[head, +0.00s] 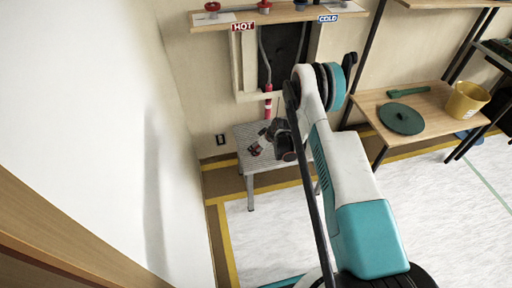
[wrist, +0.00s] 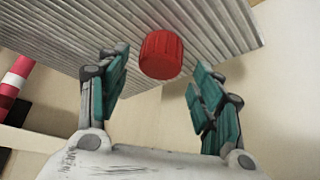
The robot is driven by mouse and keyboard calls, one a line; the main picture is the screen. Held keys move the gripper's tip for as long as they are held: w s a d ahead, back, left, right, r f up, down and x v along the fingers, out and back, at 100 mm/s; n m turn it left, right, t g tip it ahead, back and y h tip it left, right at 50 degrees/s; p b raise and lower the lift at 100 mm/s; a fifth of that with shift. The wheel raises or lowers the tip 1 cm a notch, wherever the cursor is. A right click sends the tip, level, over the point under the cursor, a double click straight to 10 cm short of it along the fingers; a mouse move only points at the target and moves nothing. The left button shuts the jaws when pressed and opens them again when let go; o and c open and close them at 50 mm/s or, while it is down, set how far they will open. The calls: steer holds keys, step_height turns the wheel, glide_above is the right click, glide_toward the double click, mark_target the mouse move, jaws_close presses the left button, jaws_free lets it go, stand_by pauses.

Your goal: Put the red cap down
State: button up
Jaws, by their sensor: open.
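The red cap (wrist: 161,54) is a ribbed cylinder and shows in the wrist view between my two finger pads, with a gap on each side. It is against the ridged grey top of the small stool (wrist: 215,22), close to its edge; I cannot tell for sure whether it touches the top. My gripper (wrist: 160,64) is open around the cap. In the head view my gripper (head: 262,144) is over the grey stool (head: 250,131), and I cannot make out the cap there.
A shelf above carries red knobs (head: 264,5) and the HOT (head: 242,26) and COLD (head: 328,18) signs. A red and white upright piece (head: 268,103) stands behind the stool.

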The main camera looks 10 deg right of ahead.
steer(key=s+r+m+h+p, duration=0.1)
steer(key=s+r, duration=0.3)
steer(key=r, duration=1)
steer(key=s+r+m+p, duration=0.1)
steer(key=s+r, duration=0.3)
steer(key=r, duration=1)
steer(key=s+r+m+h, duration=0.1)
steer(key=s+r, duration=0.3)
steer(key=r, duration=1)
steer(key=s+a+r+m+t, duration=0.1)
steer(key=s+r+m, duration=0.1)
steer(key=s+r, duration=0.95)
steer(key=s+m+t+h, duration=0.1)
steer(key=s, duration=1.5)
steer(key=shift+s+f+m, duration=0.15)
steer(key=shift+s+m, duration=0.15)
steer(key=shift+m, duration=0.1)
